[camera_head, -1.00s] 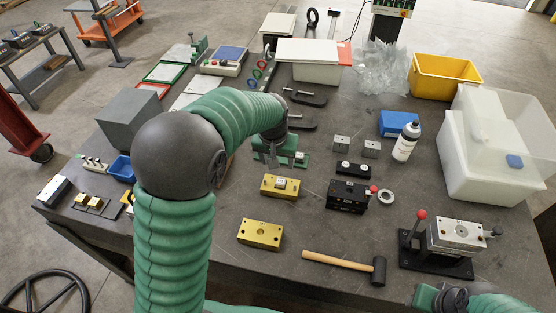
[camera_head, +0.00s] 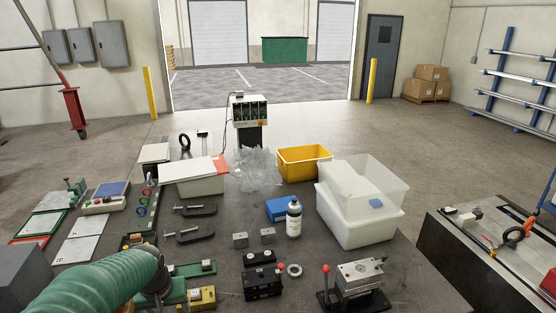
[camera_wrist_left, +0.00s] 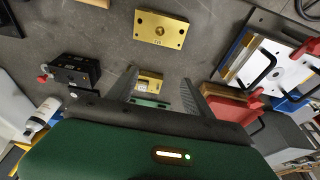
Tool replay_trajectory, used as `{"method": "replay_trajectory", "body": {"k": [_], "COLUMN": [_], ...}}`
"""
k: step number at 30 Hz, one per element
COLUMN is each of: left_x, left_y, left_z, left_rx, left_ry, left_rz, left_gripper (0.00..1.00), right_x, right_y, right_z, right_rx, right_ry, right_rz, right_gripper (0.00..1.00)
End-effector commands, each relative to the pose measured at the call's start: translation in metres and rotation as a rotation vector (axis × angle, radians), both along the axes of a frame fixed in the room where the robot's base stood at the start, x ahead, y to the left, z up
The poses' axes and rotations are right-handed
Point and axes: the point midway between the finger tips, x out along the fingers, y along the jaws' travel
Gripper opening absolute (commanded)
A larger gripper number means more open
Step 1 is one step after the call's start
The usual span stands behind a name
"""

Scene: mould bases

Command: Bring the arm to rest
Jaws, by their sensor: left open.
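My left arm (camera_head: 95,283) comes in from the lower left of the head view, over the table. Its gripper (camera_wrist_left: 158,77) shows in the left wrist view with two dark fingers spread and nothing held. A brass block (camera_wrist_left: 150,81) lies on the table in the gap seen between the fingers, apart from them as far as I can tell; it also shows in the head view (camera_head: 202,297). A second brass block (camera_wrist_left: 160,28) with a centre hole lies further up in the wrist view. My right gripper is in neither view.
A black block with a red knob (camera_head: 262,283), a toggle fixture (camera_head: 358,285), a white bottle (camera_head: 294,218) and a clear bin (camera_head: 365,203) stand to the right. A grey box (camera_head: 22,275) is at the far left. Clamps (camera_head: 190,233) lie beyond the arm.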

Motion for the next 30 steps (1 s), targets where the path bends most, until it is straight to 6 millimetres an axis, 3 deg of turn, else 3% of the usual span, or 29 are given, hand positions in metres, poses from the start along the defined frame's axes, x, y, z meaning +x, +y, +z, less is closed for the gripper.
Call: {"method": "replay_trajectory", "body": {"k": [7,14,17,25,27,30], "left_x": [-0.037,-0.070,-0.095,-0.186,-0.200,-0.204], "left_y": [-0.009,-0.030,-0.042,-0.070,-0.073,-0.074], "left_z": [-0.010,-0.035,-0.050,-0.085,-0.090,-0.091], "left_rx": [-0.005,-0.011,-0.012,-0.006,-0.004,-0.003], "left_ry": [0.003,0.020,0.029,0.035,0.038,0.037], "left_rz": [-0.026,-0.085,-0.123,-0.232,-0.250,-0.257], "left_gripper": [0.60,0.60,0.60,0.60,0.60,0.60], "right_x": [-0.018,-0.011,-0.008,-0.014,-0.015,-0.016], "right_y": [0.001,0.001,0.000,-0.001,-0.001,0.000], "right_z": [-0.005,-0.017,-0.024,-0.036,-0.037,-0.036], "right_rx": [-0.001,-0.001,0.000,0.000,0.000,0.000], "right_ry": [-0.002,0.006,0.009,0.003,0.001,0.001], "right_rz": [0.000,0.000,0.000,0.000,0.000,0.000], "right_gripper": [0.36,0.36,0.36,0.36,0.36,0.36]}}
